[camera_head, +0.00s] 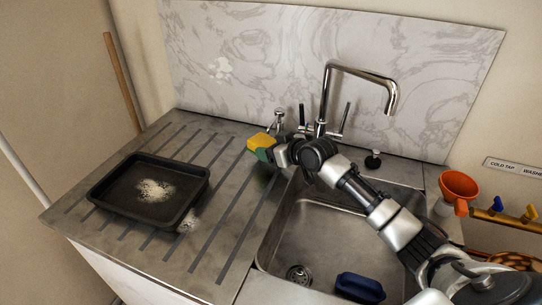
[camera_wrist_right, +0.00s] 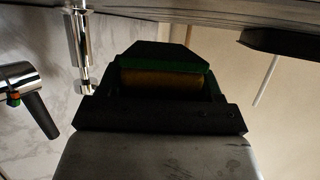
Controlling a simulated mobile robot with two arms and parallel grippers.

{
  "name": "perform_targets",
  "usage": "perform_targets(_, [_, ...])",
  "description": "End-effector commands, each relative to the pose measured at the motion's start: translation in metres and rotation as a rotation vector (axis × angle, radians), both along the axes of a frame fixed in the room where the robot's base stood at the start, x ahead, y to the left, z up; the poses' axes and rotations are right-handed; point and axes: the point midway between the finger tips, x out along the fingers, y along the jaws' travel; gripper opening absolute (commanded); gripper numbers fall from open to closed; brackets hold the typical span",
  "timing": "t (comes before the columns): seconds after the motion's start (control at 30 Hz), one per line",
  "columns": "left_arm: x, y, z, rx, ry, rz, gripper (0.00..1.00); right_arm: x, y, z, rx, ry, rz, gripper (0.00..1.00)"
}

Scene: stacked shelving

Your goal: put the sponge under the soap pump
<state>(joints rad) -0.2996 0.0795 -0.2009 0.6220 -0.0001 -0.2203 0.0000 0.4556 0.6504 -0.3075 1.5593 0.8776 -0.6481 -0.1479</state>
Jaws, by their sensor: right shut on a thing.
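The yellow and green sponge (camera_head: 260,141) is held by my right gripper (camera_head: 270,151) over the back of the ribbed drainboard. In the right wrist view the sponge (camera_wrist_right: 160,78) sits between the fingers, its green layer and brownish-yellow side showing. The chrome soap pump (camera_head: 279,119) stands just behind and to the right of the sponge, near the back wall. It also shows in the wrist view (camera_wrist_right: 80,50), left of the gripper. I cannot tell whether the sponge touches the board. My left gripper is not in view.
A dark baking tray (camera_head: 103,196) with white foam lies on the drainboard (camera_head: 215,235). The tall tap (camera_head: 326,95) and its levers stand right of the pump. The sink (camera_head: 310,235) holds a blue item (camera_head: 360,288). An orange funnel (camera_head: 459,186) is at the right.

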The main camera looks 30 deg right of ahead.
Motion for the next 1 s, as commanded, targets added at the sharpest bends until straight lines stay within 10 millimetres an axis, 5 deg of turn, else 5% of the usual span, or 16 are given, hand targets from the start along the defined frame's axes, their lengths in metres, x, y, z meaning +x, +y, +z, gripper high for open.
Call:
perform_targets(0.37, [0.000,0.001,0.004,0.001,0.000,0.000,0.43,0.002,0.001,-0.035,0.000,0.002,-0.001,0.43])
perform_targets(0.7, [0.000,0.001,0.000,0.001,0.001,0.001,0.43,0.002,0.000,-0.039,0.000,0.000,-0.001,0.43])
perform_targets(0.73, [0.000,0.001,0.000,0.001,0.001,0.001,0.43,0.002,0.000,-0.039,0.000,0.000,-0.001,0.67])
perform_targets(0.8, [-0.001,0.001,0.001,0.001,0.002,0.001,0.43,0.002,0.000,-0.038,0.000,0.000,-0.001,0.78])
perform_targets(0.9, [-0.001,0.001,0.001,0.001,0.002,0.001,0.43,0.002,0.000,-0.038,0.000,0.000,-0.001,0.91])
perform_targets(1.0, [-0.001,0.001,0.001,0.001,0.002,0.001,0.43,0.002,0.000,-0.038,0.000,0.000,-0.001,0.91])
